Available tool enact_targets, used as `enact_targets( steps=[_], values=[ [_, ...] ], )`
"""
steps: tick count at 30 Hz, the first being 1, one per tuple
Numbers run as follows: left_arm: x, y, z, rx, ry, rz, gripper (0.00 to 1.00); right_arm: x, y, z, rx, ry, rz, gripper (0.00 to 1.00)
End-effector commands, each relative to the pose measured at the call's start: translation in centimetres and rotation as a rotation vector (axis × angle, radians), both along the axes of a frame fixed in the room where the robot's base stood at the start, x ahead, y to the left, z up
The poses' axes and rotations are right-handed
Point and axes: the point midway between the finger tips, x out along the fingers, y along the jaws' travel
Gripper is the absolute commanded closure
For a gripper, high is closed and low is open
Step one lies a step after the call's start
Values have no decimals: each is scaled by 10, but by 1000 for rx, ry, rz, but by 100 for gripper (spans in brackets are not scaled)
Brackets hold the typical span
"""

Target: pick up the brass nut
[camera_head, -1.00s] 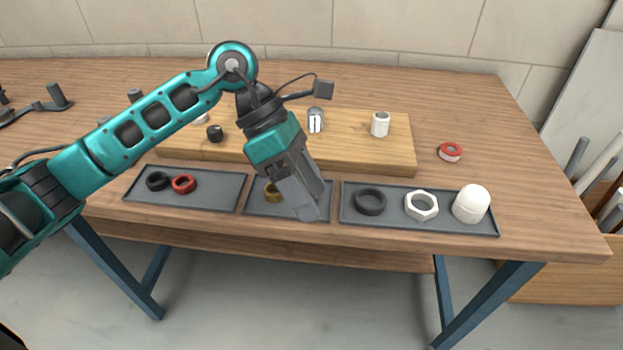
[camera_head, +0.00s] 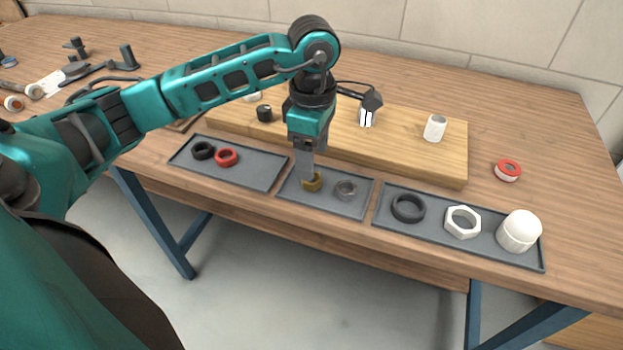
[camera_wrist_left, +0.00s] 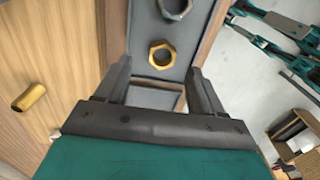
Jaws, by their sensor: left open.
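The brass nut (camera_head: 313,182) lies in the middle grey tray (camera_head: 328,205), next to a steel nut (camera_head: 346,190). My left gripper (camera_head: 308,178) points down over the brass nut in the head view and partly covers it. In the left wrist view the brass nut (camera_wrist_left: 162,54) lies flat, hole up, in the gap between the two open fingers (camera_wrist_left: 160,85), slightly beyond their tips. The steel nut (camera_wrist_left: 174,8) is farther out at the top edge. The fingers are apart with nothing between them. My right gripper is not in view.
The left tray (camera_head: 230,174) holds a black and a red ring. The right tray (camera_head: 440,232) holds a black ring, a white nut and a white cap. A wooden board (camera_head: 400,158) with fittings stands behind. A red-and-white tape roll (camera_head: 507,171) lies at right.

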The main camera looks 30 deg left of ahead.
Motion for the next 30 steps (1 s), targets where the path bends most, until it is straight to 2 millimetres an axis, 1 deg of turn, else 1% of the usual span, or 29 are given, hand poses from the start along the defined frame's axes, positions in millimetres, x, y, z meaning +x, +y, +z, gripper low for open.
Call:
enact_targets(
  steps=[6, 9, 12, 18, 30],
  values=[
    [-5, 0, -34, -1, 5, -1, 32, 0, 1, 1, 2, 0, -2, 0],
    [-5, 1, -44, 0, 3, 0, 32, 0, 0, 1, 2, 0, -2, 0],
    [-4, 1, -48, 0, 2, 0, 32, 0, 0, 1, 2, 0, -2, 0],
    [-4, 1, -48, 0, 1, 0, 33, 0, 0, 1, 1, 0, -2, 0],
    [-4, 1, -47, 0, 1, -1, 71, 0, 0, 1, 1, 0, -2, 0]
  ],
)
